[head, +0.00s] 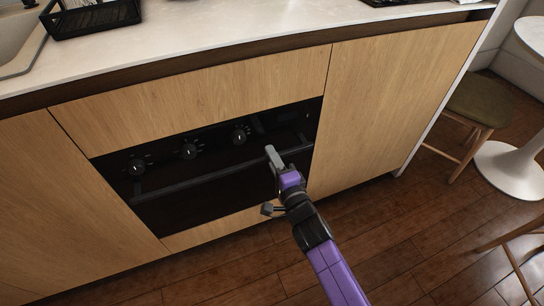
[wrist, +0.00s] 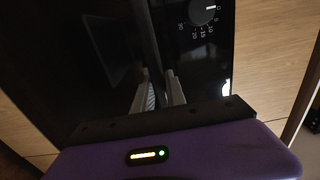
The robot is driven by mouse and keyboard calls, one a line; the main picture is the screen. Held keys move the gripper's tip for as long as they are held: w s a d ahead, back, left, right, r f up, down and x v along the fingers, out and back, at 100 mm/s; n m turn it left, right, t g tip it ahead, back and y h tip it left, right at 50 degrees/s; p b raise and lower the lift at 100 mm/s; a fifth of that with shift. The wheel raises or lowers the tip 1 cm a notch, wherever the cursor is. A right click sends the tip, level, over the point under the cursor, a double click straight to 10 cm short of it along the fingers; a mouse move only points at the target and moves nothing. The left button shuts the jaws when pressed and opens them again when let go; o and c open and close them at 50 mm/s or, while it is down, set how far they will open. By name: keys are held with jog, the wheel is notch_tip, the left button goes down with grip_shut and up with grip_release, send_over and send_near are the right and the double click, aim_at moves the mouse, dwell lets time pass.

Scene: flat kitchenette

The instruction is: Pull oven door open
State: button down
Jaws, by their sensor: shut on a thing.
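The black oven (head: 180,203) is set into the wooden cabinet front, with several round knobs along its top. Its door looks shut, and a long dark handle bar (head: 205,178) runs across the upper part of the door. My gripper (head: 273,157) is at the right end of the handle, with its fingers closed around the bar. In the wrist view the handle (wrist: 148,40) runs down between the two fingertips (wrist: 158,92). The exact contact is dark and partly hidden by the fingers.
A pale countertop (head: 190,55) lies above the oven, with a black dish rack (head: 95,18) and a sink (head: 15,45) at the left. A stool (head: 482,103) and a white table base (head: 510,170) stand at the right. The wooden floor in front is clear.

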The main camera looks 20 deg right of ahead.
jog(key=shift+s+f, duration=0.1)
jog(key=shift+s+a+f, duration=0.1)
jog(key=shift+s+a, duration=0.05)
jog(key=shift+s, duration=0.1)
jog(key=s+f+t+b, duration=0.1)
jog(key=s+f+b, duration=0.5)
jog(key=s, duration=0.4)
jog(key=s+f+b, duration=0.5)
jog(key=s+f, duration=0.2)
jog(key=s, duration=0.3)
jog(key=s+f+t+b, duration=0.2)
jog(key=s+f+b, duration=0.1)
jog(key=f, duration=0.4)
jog(key=s+f+t+b, duration=0.1)
jog(key=s+f+b, duration=0.2)
jog(key=f+b, duration=0.2)
jog(key=shift+s+f+t, duration=0.25)
jog(key=shift+f+t, duration=0.15)
jog(key=shift+f, duration=0.7)
